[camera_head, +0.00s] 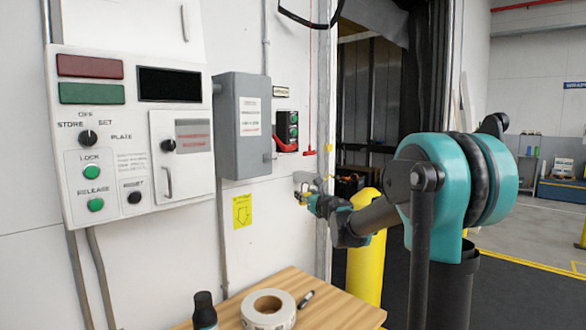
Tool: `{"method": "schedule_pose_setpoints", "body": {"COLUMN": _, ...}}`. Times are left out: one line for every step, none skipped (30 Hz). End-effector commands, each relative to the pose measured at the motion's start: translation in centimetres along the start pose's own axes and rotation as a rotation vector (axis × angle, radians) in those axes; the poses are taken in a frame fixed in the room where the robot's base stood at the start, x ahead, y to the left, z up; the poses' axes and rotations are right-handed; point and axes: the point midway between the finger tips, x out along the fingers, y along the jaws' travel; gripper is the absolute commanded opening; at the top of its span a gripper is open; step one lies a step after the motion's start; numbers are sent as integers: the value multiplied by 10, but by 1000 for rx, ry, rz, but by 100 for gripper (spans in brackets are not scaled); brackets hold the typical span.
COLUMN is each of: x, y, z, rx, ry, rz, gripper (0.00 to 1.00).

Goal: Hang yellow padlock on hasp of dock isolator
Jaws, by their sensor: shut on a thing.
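My gripper (308,200) is at the wall beside the door opening, at the end of my teal and grey arm. It is shut on the yellow padlock (301,196), of which only a small yellow patch shows at the fingertips. A small light grey fitting (306,180) on the wall is right behind and above the padlock; it may be the dock isolator. Its hasp is too small and too covered to make out. I cannot tell whether the padlock's shackle touches or passes through it.
A control panel (131,150) and a grey wall box (241,135) are at left. A black button box (287,131) with a red lever is above my gripper. A yellow bollard (366,250) stands behind my forearm. A wooden table (335,308) below bears a tape roll (268,310), bottle and pen.

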Motion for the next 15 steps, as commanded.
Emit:
{"method": "schedule_pose_setpoints", "body": {"x": -7, "y": 12, "z": 22, "rx": 0, "ry": 0, "rz": 29, "gripper": 7}}
{"method": "schedule_pose_setpoints", "body": {"x": -11, "y": 19, "z": 34, "rx": 0, "ry": 0, "rz": 45, "gripper": 7}}
{"method": "schedule_pose_setpoints", "body": {"x": -16, "y": 28, "z": 48, "rx": 0, "ry": 0, "rz": 65, "gripper": 7}}
{"method": "schedule_pose_setpoints", "body": {"x": -19, "y": 34, "z": 57, "rx": 0, "ry": 0, "rz": 80, "gripper": 7}}
{"method": "schedule_pose_setpoints", "body": {"x": -23, "y": 39, "z": 66, "rx": 0, "ry": 0, "rz": 94, "gripper": 7}}
{"method": "schedule_pose_setpoints", "body": {"x": -28, "y": 46, "z": 77, "rx": 0, "ry": 0, "rz": 109, "gripper": 7}}
{"method": "schedule_pose_setpoints", "body": {"x": -31, "y": 51, "z": 84, "rx": 0, "ry": 0, "rz": 120, "gripper": 7}}
{"method": "schedule_pose_setpoints", "body": {"x": -34, "y": 55, "z": 90, "rx": 0, "ry": 0, "rz": 130, "gripper": 7}}
{"method": "schedule_pose_setpoints", "body": {"x": -38, "y": 59, "z": 98, "rx": 0, "ry": 0, "rz": 140, "gripper": 7}}
{"method": "schedule_pose_setpoints", "body": {"x": -40, "y": 62, "z": 102, "rx": 0, "ry": 0, "rz": 146, "gripper": 7}}
{"method": "schedule_pose_setpoints", "body": {"x": -42, "y": 64, "z": 105, "rx": 0, "ry": 0, "rz": 151, "gripper": 7}}
{"method": "schedule_pose_setpoints", "body": {"x": -44, "y": 66, "z": 109, "rx": 0, "ry": 0, "rz": 157, "gripper": 7}}
{"method": "schedule_pose_setpoints", "body": {"x": -45, "y": 68, "z": 111, "rx": 0, "ry": 0, "rz": 161, "gripper": 7}}
{"method": "schedule_pose_setpoints", "body": {"x": -46, "y": 68, "z": 112, "rx": 0, "ry": 0, "rz": 163, "gripper": 7}}
{"method": "schedule_pose_setpoints", "body": {"x": -46, "y": 69, "z": 113, "rx": 0, "ry": 0, "rz": 164, "gripper": 7}}
